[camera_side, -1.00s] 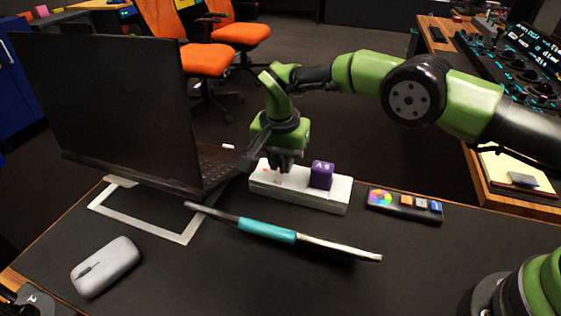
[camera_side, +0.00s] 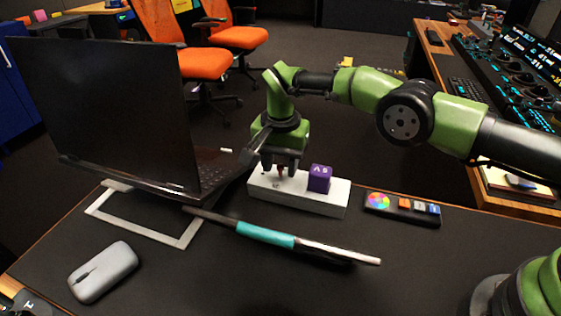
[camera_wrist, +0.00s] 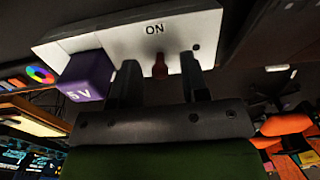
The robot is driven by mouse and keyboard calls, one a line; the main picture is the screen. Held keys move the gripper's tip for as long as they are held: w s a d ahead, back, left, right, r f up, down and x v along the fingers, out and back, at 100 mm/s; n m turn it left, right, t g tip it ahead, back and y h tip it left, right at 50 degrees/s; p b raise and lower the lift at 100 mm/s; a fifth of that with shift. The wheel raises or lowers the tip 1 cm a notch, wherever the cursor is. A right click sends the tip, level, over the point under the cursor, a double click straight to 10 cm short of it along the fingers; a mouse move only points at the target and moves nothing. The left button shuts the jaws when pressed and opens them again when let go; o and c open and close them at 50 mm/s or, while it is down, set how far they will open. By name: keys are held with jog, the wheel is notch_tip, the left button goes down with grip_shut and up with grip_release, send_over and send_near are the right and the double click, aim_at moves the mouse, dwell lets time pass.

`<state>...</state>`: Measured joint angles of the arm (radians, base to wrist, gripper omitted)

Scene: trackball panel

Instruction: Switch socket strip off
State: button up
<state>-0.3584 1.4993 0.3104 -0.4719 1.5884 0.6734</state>
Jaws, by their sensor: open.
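The white socket strip (camera_side: 315,202) lies on the dark desk, right of the laptop. A purple cube-shaped plug (camera_side: 320,178) sits on its right half; it also shows in the wrist view (camera_wrist: 87,77). My gripper (camera_side: 280,176) points down over the strip's left half, with open, empty fingers. In the wrist view a small red switch lever (camera_wrist: 160,66) stands between the two fingertips (camera_wrist: 158,75), with a gap on each side. The word "ON" is printed on the strip (camera_wrist: 120,38) beside the lever.
The open laptop (camera_side: 110,115) stands close on the left of the strip. A teal-gripped pen-like tool (camera_side: 265,234) lies in front, and a remote with a colour wheel (camera_side: 402,208) lies to the right. A grey mouse (camera_side: 103,272) rests front left. The front middle desk is clear.

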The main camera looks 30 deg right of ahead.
aim_at(281, 165)
notch_tip(281, 165, up, 8)
jog(key=shift+f, duration=0.2)
jog(key=shift+d, duration=0.1)
dwell(0.3)
jog(key=shift+d+m, duration=0.25)
jog(key=shift+m, duration=0.15)
jog(key=f+m+y, duration=0.2)
jog(key=f+m, duration=0.1)
jog(key=m, duration=0.1)
jog(key=f+m+y, duration=0.2)
jog(key=f+m, duration=0.2)
jog(key=shift+a+f, duration=0.2)
jog(key=shift+f, duration=0.05)
jog(key=shift+y, duration=0.3)
grip_shut()
